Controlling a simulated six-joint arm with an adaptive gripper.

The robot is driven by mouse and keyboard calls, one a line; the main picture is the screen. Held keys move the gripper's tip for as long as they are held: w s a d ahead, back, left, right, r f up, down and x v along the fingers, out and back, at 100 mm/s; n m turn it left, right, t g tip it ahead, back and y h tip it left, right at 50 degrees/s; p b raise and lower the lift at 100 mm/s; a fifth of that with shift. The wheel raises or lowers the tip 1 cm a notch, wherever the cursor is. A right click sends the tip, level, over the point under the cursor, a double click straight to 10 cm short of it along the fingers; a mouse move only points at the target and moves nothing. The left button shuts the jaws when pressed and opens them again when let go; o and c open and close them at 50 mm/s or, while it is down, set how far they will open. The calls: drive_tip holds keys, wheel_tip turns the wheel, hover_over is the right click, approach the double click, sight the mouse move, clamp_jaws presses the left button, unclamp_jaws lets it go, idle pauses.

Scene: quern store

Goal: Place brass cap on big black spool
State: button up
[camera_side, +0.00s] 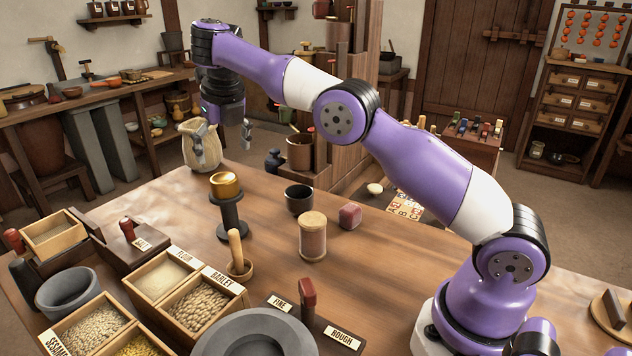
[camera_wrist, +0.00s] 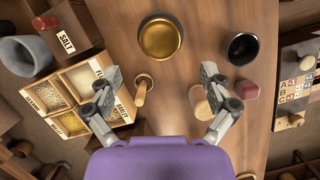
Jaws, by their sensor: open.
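The brass cap (camera_side: 225,185) is a shiny gold round piece sitting upright on top of the big black spool (camera_side: 232,217). The spool stands on the wooden table, with a wide base and a narrow stem. In the wrist view the brass cap (camera_wrist: 160,39) shows from above as a gold disc with a raised rim, and it hides most of the spool. My gripper (camera_side: 222,148) is open and empty, with its fingers above the cap and apart from it. In the wrist view the spread fingers of my gripper (camera_wrist: 160,76) are below the cap in the picture.
A black cup (camera_side: 299,198), a wooden-topped jar (camera_side: 313,236) and a reddish block (camera_side: 350,216) stand right of the spool. A small mortar with a pestle (camera_side: 236,252) is in front. Grain boxes (camera_side: 160,278) fill the front left. A cream jug (camera_side: 201,145) stands behind.

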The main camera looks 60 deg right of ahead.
drive_tip(key=shift+s+r+n, duration=0.2)
drive_tip(key=shift+r+n, duration=0.1)
drive_tip(key=shift+r, duration=0.15)
drive_tip(key=s+d+r+n+t+h, duration=0.15)
drive_tip(key=s+r+n, duration=0.3)
drive_tip(key=n, duration=0.45)
drive_tip(key=s+d+r+n, duration=0.25)
drive_tip(key=s+n, duration=0.35)
drive_tip(key=n, duration=0.3)
drive_tip(key=s+a+f+n+y, duration=0.1)
drive_tip(key=s+a+f+n, duration=0.2)
drive_tip(key=s+n, duration=0.4)
drive_tip(key=s+a+f+n+t+y, duration=0.1)
drive_tip(key=s+a+f+n, duration=0.2)
drive_tip(key=n, duration=1)
drive_tip(key=s+f, duration=0.2)
drive_tip(key=s, duration=0.2)
drive_tip(key=shift+s+f+n, duration=0.3)
drive_tip(key=shift+s+n, duration=0.05)
drive_tip(key=shift+n, duration=0.05)
